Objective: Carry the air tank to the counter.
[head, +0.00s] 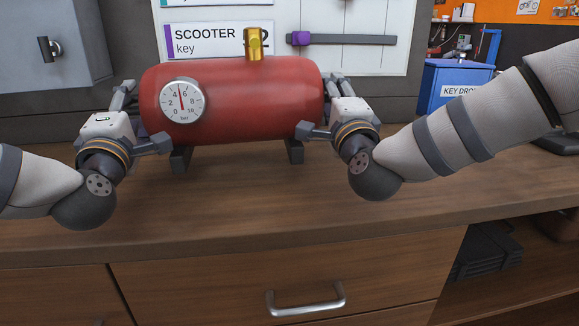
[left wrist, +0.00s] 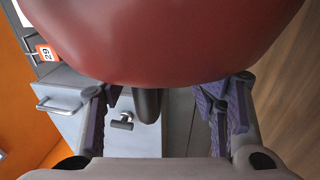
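The red air tank (head: 245,98) lies on its side at the counter (head: 250,200), with its dark feet appearing to rest on the wooden top. It has a round pressure gauge and a brass valve on top. My left gripper (head: 146,115) is at the tank's left end, its fingers spread wide. The left wrist view shows the tank (left wrist: 165,40) close above the spread fingers, with a dark curved bar (left wrist: 148,103) in the gap between them, apart from both. My right gripper (head: 316,106) is at the right end, fingers spread; its far finger is partly hidden.
A white board (head: 210,40) with a scooter key label stands behind the tank. A grey cabinet (head: 55,40) is at the back left and a blue key drop box (head: 450,85) at the back right. The counter front has a drawer with a metal handle (head: 305,300).

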